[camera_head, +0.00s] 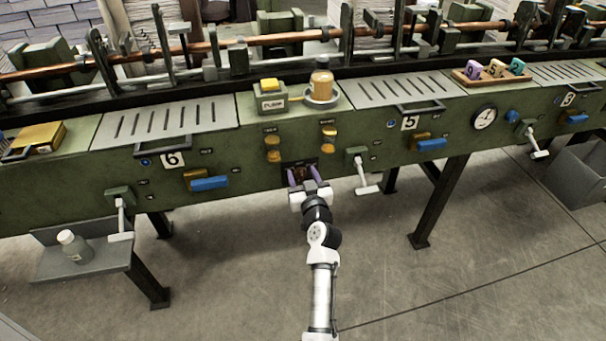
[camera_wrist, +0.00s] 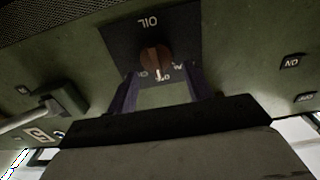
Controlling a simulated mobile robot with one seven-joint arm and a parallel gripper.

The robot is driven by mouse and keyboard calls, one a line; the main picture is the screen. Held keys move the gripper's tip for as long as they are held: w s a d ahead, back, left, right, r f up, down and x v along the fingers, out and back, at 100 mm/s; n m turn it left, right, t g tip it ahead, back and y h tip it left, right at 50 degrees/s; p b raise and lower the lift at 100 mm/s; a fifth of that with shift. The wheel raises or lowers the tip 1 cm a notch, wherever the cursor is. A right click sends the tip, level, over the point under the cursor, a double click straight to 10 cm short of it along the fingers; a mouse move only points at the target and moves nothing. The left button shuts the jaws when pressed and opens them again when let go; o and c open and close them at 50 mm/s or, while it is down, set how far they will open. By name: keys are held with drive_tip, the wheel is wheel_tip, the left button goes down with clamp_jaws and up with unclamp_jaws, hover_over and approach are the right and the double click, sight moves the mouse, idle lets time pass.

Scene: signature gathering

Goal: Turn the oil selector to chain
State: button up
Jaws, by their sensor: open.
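The oil selector is a round brown knob (camera_wrist: 154,58) on a dark square plate (camera_wrist: 125,38) marked OIL, which appears upside down in the wrist view. A pale pointer mark on the knob faces a middle label that seems to read OFF. Partly hidden labels sit to either side; the left one seems to begin with CH. My gripper (camera_wrist: 162,76) is open, its two purple fingers on either side of the knob's lower part; whether they touch it I cannot tell. In the head view, my gripper (camera_head: 304,178) reaches the dark plate on the green machine front and mostly hides the knob.
A white-handled lever (camera_head: 363,178) stands just right of my gripper. Yellow knobs (camera_head: 272,150) and blue-handled levers (camera_head: 209,183) line the green front. A shelf with a bottle (camera_head: 73,246) juts out at left. The floor below is open between the machine's legs.

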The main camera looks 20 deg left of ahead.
drive_tip(key=shift+c, duration=0.4)
drive_tip(key=c, duration=0.9)
